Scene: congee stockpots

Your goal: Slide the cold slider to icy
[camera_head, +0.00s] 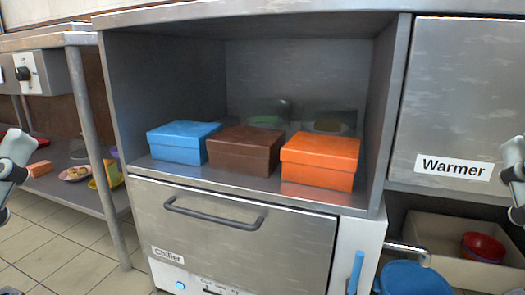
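The chiller (240,235) is a steel-fronted unit with a dark bar handle and a label reading "Chiller" (167,255). Below the label, a pale control strip (195,285) is cut off by the bottom edge of the head view. It shows a small round blue knob (180,286) at its left end and tiny marks to the right, too small to read. I cannot tell which part is the cold slider or where it is set. Pale parts of my arms show at the left and right edges. Neither gripper's fingers can be seen.
Blue (182,142), brown (243,150) and orange (320,160) boxes stand in the open shelf above the chiller. A blue upright handle (355,272) is on the white panel at right. A blue pot (415,280) and the warmer (455,110) are further right.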

